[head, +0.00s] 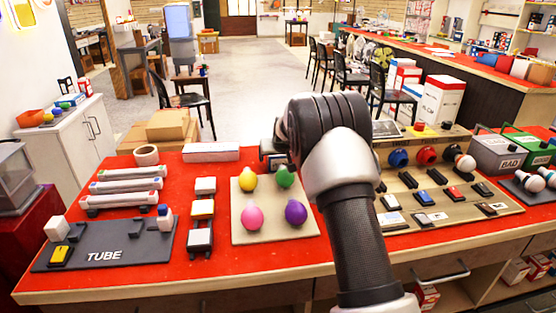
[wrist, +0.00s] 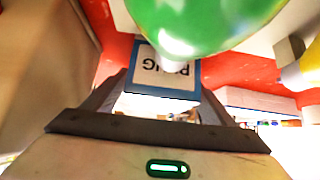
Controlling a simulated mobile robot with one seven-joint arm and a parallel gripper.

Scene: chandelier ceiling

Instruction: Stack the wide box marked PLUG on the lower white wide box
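The box marked PLUG (wrist: 165,76) shows in the wrist view as a white, blue-edged face with upside-down lettering, partly covered by a green bulb. My gripper (wrist: 165,88) has one finger along each side of this face, with the face filling most of the gap. I cannot tell whether the fingers press on it. In the head view my arm hides the PLUG box and most of my gripper (head: 272,153). A white wide box (head: 211,152) lies at the back of the red table, left of my gripper.
The green bulb (wrist: 200,20) is very close to the wrist camera. In the head view a beige board (head: 268,211) with coloured bulbs stands in front of my gripper. A tape roll (head: 147,154) and tube racks (head: 126,186) are left; a parts board (head: 447,196) is right.

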